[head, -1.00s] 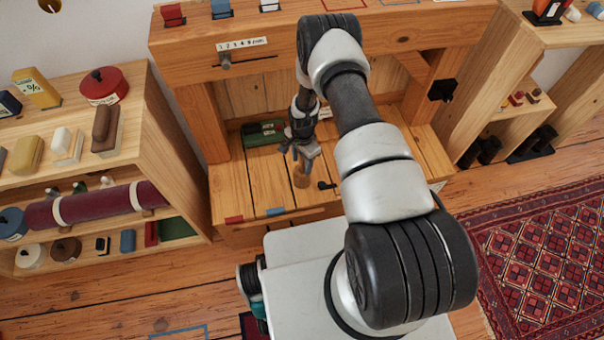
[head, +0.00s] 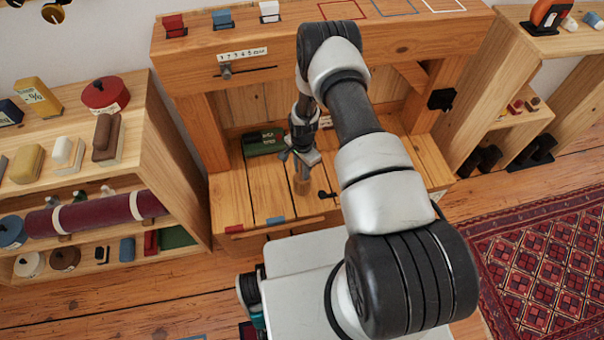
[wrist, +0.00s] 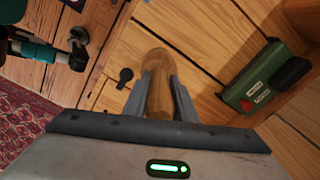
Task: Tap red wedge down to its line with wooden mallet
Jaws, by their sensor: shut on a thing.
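The red wedge (head: 174,25) stands upright in the top of the timber beam (head: 300,48), at its left end. A line on it is too small to make out. My gripper (head: 303,162) is low in front of the brace, well below and to the right of the wedge. In the wrist view my gripper (wrist: 158,100) is shut on a rounded wooden piece, seemingly the wooden mallet (wrist: 157,68). This wood also shows below the fingers in the head view (head: 303,182). The rest of the mallet is hidden, and I cannot tell whether it touches the boards.
Blue (head: 222,19) and white (head: 269,12) wedges stand along the beam. A green box (head: 263,142) lies behind my gripper. A small black knob (wrist: 125,75) is beside the wood. Shelves (head: 148,130) stand at left and right.

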